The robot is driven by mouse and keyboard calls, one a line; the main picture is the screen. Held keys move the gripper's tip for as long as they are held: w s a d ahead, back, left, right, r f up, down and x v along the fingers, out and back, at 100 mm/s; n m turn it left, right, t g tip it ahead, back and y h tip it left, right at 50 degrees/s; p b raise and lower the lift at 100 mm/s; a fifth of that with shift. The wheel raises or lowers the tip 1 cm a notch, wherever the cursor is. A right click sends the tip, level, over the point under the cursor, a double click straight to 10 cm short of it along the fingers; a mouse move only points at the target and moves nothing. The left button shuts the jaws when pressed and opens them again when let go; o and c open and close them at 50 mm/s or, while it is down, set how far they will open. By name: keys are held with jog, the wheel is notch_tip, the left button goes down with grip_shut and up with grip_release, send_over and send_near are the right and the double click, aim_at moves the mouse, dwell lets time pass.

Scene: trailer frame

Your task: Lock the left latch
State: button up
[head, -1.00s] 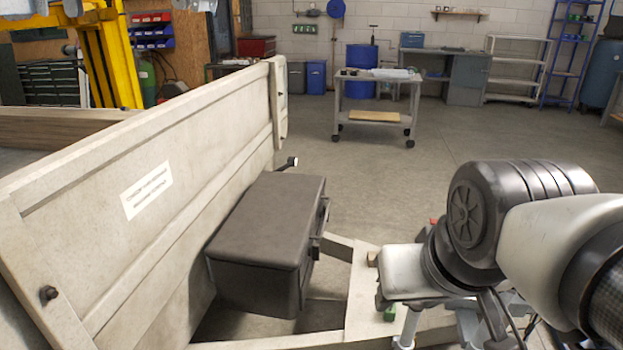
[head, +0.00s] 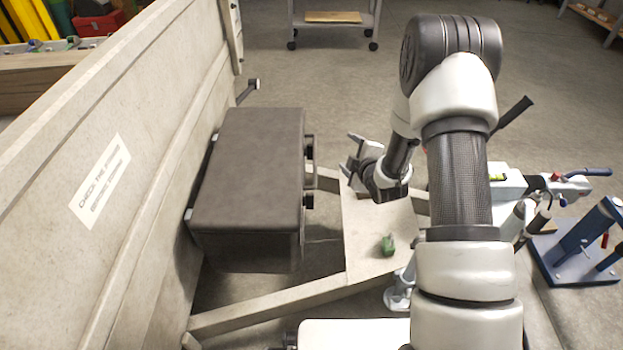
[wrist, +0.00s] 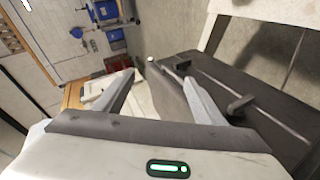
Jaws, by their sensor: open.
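A dark grey toolbox (head: 250,185) sits on the trailer drawbar beside the pale side board, its lid down. Two small dark latches show on its right face in the head view, one farther (head: 309,147) and one nearer (head: 308,201). I cannot tell from the head view whether either is fastened. My gripper (head: 350,163) is open and empty to the right of the toolbox, apart from both latches. In the wrist view my open fingers (wrist: 158,78) show, with the toolbox front to their right and a dark latch (wrist: 240,104) on it.
The pale side board (head: 130,130) with a paper label stands left of the toolbox. A small green object (head: 388,245) lies on the drawbar plate. A blue metal stand (head: 580,245) is at the right. Open floor lies beyond the toolbox.

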jog(key=s+a+f+n+t+y+p, duration=0.1)
jog(key=s+a+f+n, duration=0.1)
jog(key=s+f, duration=0.3)
jog(key=s+a+f+n+y, duration=0.1)
jog(key=s+f+n+y, duration=0.1)
jog(key=f, duration=0.6)
jog(key=n+t, duration=0.2)
jog(key=t, duration=0.1)
send_near(312, 203)
jog(key=shift+y, duration=0.4)
jog(key=b+x, duration=0.2)
jog(key=x, duration=0.1)
jog(key=b+x, duration=0.1)
jog(key=x, duration=0.3)
jog(key=b+x, duration=0.2)
jog(key=x, duration=0.2)
jog(key=shift+d+f+b, duration=0.25)
jog(key=shift+f+b, duration=0.05)
jog(key=shift+b, duration=0.05)
jog(key=c, duration=0.8)
jog(key=shift+o, duration=0.2)
